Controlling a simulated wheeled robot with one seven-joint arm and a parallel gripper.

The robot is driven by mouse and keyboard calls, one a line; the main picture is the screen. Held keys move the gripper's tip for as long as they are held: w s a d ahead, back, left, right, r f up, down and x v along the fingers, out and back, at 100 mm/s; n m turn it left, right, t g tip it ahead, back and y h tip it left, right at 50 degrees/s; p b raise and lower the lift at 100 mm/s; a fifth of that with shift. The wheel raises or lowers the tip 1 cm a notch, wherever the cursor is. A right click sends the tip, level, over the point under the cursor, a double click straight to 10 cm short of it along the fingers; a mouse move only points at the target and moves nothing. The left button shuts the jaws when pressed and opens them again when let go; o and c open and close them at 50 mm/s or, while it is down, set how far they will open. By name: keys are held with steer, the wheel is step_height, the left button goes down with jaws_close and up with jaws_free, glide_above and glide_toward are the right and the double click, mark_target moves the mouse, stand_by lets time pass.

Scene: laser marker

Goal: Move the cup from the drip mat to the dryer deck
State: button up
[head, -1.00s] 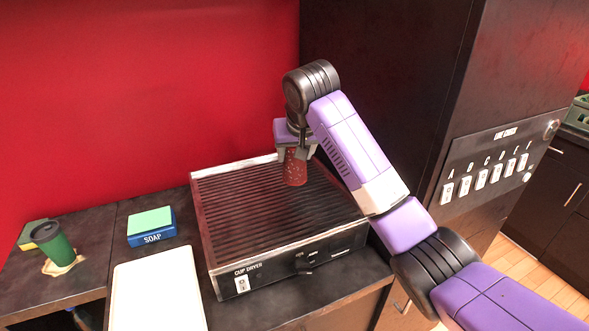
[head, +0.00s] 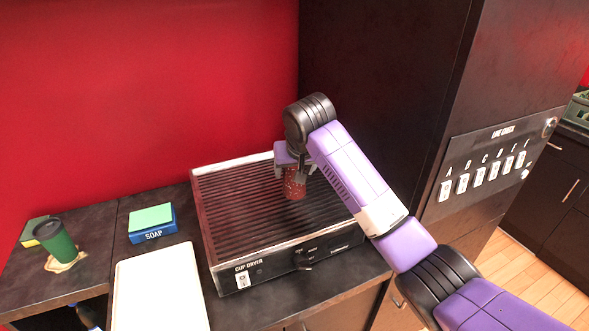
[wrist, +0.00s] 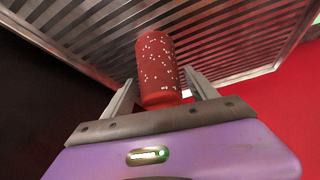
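A red cup with white speckles (head: 294,184) is at my gripper, over the back right part of the cup dryer's ribbed deck (head: 245,215). My gripper (head: 296,170) points down, with its fingers on both sides of the cup. In the wrist view the cup (wrist: 159,70) sits between the two fingers (wrist: 160,92), against the ribbed deck (wrist: 225,35). The cup looks upright and very near or on the deck; I cannot tell if its base touches. The fingers seem closed on its sides.
A blue soap box (head: 153,226) and a white board (head: 160,290) lie left of the dryer. A dark cabinet (head: 390,90) rises close behind and right.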

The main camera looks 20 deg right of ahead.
steer(key=shift+r, duration=0.1)
steer(key=b+v, duration=0.1)
steer(key=v, duration=1.1)
steer(key=shift+b, duration=0.35)
steer(key=shift+w, duration=0.1)
